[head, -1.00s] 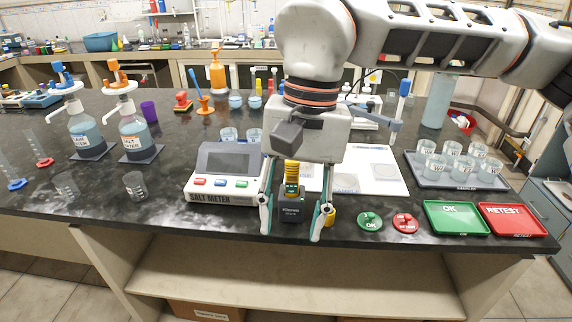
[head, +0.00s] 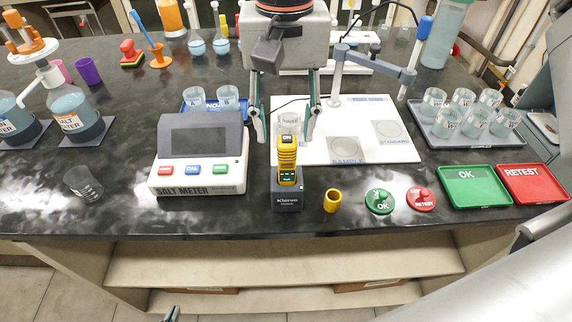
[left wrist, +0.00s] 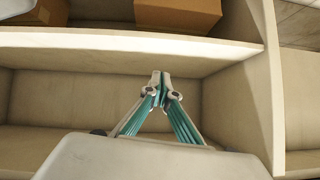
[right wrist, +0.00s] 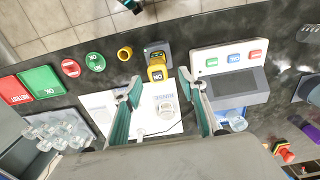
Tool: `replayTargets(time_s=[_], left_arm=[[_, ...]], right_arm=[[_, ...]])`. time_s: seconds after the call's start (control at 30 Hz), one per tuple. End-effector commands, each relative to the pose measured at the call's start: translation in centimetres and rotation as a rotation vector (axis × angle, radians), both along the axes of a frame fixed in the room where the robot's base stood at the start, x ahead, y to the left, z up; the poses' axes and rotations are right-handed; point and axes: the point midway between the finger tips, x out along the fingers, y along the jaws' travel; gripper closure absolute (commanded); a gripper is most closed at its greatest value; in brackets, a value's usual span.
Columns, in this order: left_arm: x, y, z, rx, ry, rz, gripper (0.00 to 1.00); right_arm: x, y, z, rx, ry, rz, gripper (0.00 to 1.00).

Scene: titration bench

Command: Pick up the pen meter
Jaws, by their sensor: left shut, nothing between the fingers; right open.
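The pen meter (head: 287,160) is yellow and dark and stands upright in a dark holder (head: 286,199) at the front of the bench, right of the salt meter. It also shows in the right wrist view (right wrist: 157,70). My right gripper (head: 283,138) is open and empty. Its fingers appear behind the pen meter in the head view, on either side of a small clear beaker (head: 289,122); contact is not visible. In the right wrist view my right gripper (right wrist: 160,84) has the pen meter just ahead of its fingertips. My left gripper (left wrist: 160,76) is shut and empty, low before the shelves.
The salt meter (head: 199,190) stands left of the holder. A yellow cap (head: 332,200), green OK disc (head: 379,200) and red RETEST disc (head: 421,198) lie to the right. A white board (head: 355,115) lies behind.

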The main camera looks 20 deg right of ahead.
Motion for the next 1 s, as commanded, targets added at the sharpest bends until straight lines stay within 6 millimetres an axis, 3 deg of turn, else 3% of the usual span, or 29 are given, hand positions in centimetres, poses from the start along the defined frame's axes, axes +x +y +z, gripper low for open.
replayTargets(time_s=[0.3, 0.57, 0.73, 1.0], left_arm=[[1.1, 0.1, 0.8, 0.001, -0.027, 0.001, 1.00], [1.3, 0.3, 0.8, 0.005, -0.030, 0.002, 1.00], [1.3, 0.3, 0.7, 0.005, -0.028, 0.003, 1.00], [1.2, 0.3, 0.6, 0.005, -0.025, 0.003, 1.00]], right_arm=[[-0.6, -0.2, -4.2, 0.000, 0.005, 0.000, 0.58], [-0.5, -0.2, -4.7, 0.001, 0.000, 0.000, 0.58], [-0.5, -0.2, -4.7, 0.001, 0.000, 0.000, 0.97], [-0.5, -0.2, -4.7, 0.001, 0.000, 0.000, 1.00]])
